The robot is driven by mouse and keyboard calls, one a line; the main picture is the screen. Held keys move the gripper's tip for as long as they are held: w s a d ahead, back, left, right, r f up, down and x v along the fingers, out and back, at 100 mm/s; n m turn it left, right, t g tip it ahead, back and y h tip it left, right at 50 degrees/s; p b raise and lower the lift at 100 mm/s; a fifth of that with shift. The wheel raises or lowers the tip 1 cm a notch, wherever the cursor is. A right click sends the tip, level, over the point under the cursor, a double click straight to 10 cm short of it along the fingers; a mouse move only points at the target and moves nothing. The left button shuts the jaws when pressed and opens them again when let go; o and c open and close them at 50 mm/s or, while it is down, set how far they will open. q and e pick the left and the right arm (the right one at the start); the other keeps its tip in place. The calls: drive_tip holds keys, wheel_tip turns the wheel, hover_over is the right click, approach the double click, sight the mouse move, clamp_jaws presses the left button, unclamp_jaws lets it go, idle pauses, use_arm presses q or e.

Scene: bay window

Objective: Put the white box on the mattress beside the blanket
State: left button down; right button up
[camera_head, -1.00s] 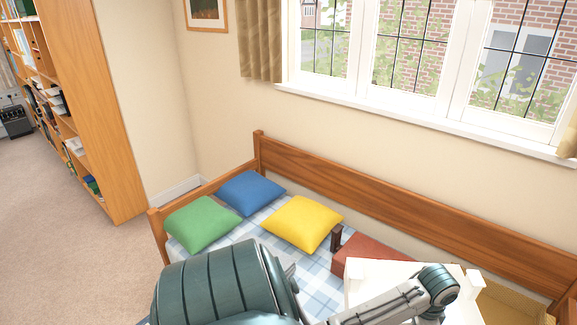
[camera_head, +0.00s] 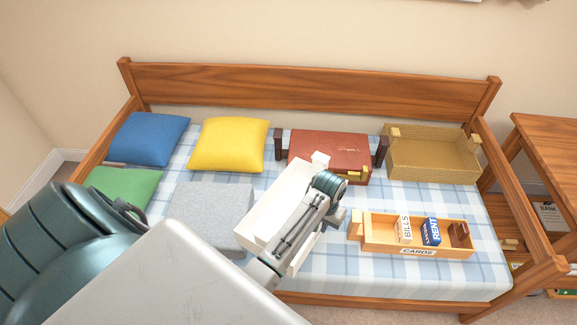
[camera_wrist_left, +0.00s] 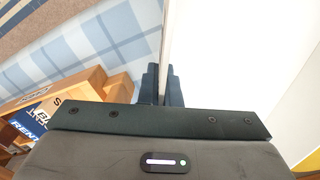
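The white box (camera_head: 275,200) is open-topped and hangs or rests over the middle of the mattress (camera_head: 350,275); I cannot tell whether it touches. In the head view it is right of the folded grey blanket (camera_head: 212,212) and overlaps its right edge. My left gripper (camera_head: 332,216) is at the box's right side, its fingers mostly hidden behind my arm. In the left wrist view the fingertips (camera_wrist_left: 163,85) are closed on the thin wall of the white box (camera_wrist_left: 225,55). My right gripper is not in view.
A wooden tray (camera_head: 376,246) with cards stands right of the box. A red case (camera_head: 325,145) and a wicker basket (camera_head: 430,160) are along the back. Blue (camera_head: 148,138), yellow (camera_head: 229,145) and green (camera_head: 122,185) cushions lie at left. Checked mattress is bare in front.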

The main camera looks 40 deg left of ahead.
use_arm(q)
drive_tip(key=shift+n, duration=0.5)
drive_tip(key=f, duration=0.2)
drive_tip(key=d+f, duration=0.1)
drive_tip(key=f, duration=0.2)
drive_tip(key=d+f+b, duration=0.1)
drive_tip(key=f, duration=0.2)
drive_tip(key=shift+w+d+f, duration=0.15)
drive_tip(key=shift+d, duration=0.05)
wheel_tip(320, 180, down, 4)
drive_tip(key=shift+f, duration=0.2)
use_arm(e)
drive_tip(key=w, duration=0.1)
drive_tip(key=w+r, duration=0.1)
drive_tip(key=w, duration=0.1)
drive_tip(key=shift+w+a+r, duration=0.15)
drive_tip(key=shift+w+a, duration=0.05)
use_arm(q)
drive_tip(key=shift+f, duration=0.1)
drive_tip(key=c, duration=1.6)
unclamp_jaws()
drive_tip(key=shift+c, duration=0.2)
